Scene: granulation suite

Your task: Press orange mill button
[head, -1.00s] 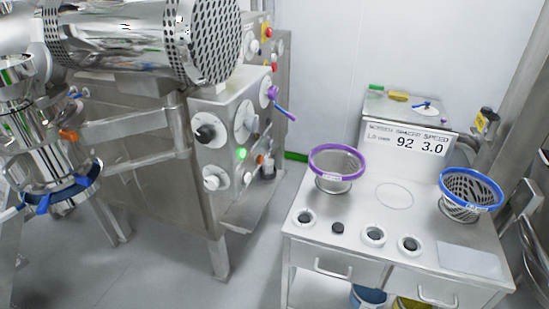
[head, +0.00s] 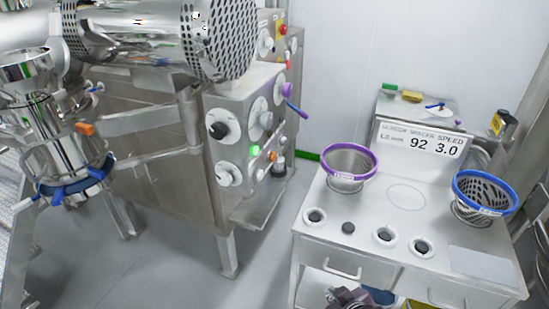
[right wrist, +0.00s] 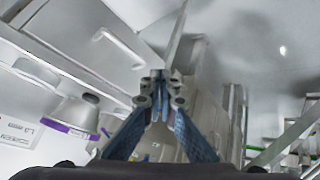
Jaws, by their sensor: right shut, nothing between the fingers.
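The grey control panel (head: 240,130) stands on the side of the steel machine, left of centre in the head view. A small orange button (head: 272,156) sits low on it, just right of a lit green button (head: 254,151). My right gripper (head: 350,299) shows at the bottom edge of the head view, in front of the steel bench and well away from the panel. In the right wrist view its blue fingers (right wrist: 159,82) are together with nothing between them. My left gripper is not in view.
The bench (head: 400,258) carries a purple-rimmed sieve (head: 348,168), a blue-rimmed sieve (head: 485,193) and several knobs. Left stands a steel mill (head: 60,150) with a blue ring and an orange part (head: 84,128). Open floor (head: 190,265) lies between machine and bench.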

